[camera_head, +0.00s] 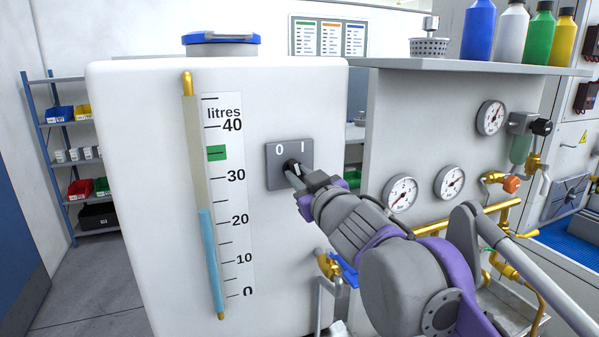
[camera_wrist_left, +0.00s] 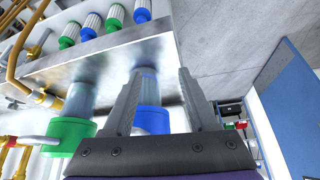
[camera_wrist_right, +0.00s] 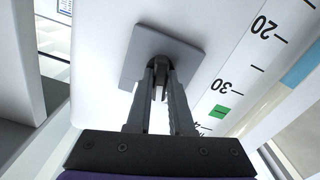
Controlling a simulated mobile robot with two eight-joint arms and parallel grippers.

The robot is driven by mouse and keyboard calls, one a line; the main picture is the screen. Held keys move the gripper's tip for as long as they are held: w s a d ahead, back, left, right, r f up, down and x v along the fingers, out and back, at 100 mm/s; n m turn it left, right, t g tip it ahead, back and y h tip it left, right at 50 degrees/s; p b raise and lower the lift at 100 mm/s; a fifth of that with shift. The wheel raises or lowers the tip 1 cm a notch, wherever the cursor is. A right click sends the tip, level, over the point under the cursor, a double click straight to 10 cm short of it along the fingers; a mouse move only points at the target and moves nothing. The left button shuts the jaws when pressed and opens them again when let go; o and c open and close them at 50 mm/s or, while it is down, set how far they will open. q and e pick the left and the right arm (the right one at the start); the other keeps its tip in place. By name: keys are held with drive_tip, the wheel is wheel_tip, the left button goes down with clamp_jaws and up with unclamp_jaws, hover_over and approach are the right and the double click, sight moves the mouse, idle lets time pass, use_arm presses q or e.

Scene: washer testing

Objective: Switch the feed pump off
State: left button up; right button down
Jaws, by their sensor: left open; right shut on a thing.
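The pump switch is a black rotary knob (camera_head: 292,168) on a grey plate (camera_head: 275,179) marked 0 and I, on the front of the white tank (camera_head: 150,200). My right gripper (camera_head: 298,176) is at the knob. In the right wrist view its fingers (camera_wrist_right: 160,85) are shut on the knob, in front of the grey plate (camera_wrist_right: 140,45). The fingers hide part of the knob, so its exact pointing is hard to tell. My left gripper (camera_wrist_left: 160,95) is open, with a clear blue-capped cylinder (camera_wrist_left: 150,115) showing behind and between its fingers.
The tank's level tube (camera_head: 210,250) shows blue liquid a little above 20 litres. Gauges (camera_head: 401,193), brass pipes and valves are on the panel right of the tank. A blue-handled brass tap (camera_head: 330,265) sits below my right arm. Shelves (camera_head: 80,150) stand at the left.

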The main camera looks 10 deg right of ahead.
use_arm(q)
drive_tip(key=shift+w+r+p, duration=0.25)
drive_tip(key=shift+r+p, duration=0.05)
drive_tip(key=shift+r, duration=0.25)
use_arm(e)
drive_tip(key=shift+n, duration=1.3)
drive_tip(key=c, duration=0.8)
unclamp_jaws()
drive_tip(key=shift+s, duration=0.1)
drive_tip(key=shift+s+f, duration=0.1)
drive_tip(key=shift+s, duration=0.15)
use_arm(q)
drive_tip(key=shift+s+f+b, duration=0.35)
drive_tip(key=shift+f+b, duration=0.3)
drive_tip(key=shift+f, duration=0.25)
drive_tip(key=shift+s+f+b, duration=0.35)
drive_tip(key=shift+f+b, duration=0.25)
drive_tip(key=shift+f, duration=0.3)
use_arm(e)
drive_tip(key=s+d, duration=0.2)
drive_tip(key=s, duration=0.8)
